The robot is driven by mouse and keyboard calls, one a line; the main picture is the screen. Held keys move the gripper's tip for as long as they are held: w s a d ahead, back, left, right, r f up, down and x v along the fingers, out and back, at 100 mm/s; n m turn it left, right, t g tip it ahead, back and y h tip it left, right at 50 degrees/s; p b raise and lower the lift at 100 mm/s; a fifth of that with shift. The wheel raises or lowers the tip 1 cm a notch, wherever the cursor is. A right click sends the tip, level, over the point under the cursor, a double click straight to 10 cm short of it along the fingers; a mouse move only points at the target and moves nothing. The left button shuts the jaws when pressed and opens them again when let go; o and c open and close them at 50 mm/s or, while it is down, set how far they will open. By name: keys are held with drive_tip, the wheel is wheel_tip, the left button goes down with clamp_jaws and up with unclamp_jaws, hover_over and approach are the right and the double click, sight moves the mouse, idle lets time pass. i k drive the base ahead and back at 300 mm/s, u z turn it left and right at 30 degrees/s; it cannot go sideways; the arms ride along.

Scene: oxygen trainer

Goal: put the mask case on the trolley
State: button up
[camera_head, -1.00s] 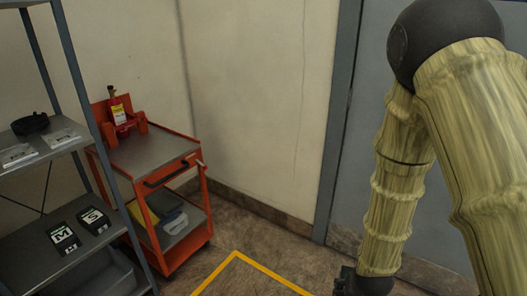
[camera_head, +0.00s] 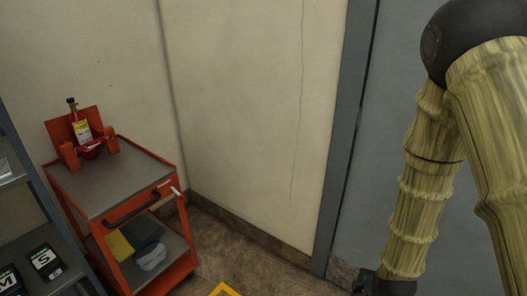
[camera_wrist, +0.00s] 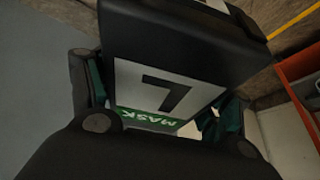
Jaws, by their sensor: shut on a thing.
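In the head view my arm hangs at the right and the wrist end (camera_head: 372,284) is at the bottom edge; the case is out of that view. The orange trolley (camera_head: 115,185) with a grey top stands at the left, apart from my gripper. Its top shelf is bare at the front. A red bottle (camera_head: 82,128) stands in a holder at its back.
The lower trolley shelf holds a yellow item (camera_head: 119,245) and grey and pale containers (camera_head: 150,256). A grey rack at the left edge holds black cases marked "S" (camera_head: 44,262) and "M" (camera_head: 10,282). A wall and grey door frame stand behind.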

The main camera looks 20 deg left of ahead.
sight(122, 180)
drive_tip(key=i, duration=0.85)
drive_tip(key=u, duration=1.55)
drive_tip(key=i, duration=0.15)
drive_tip(key=u, duration=1.15)
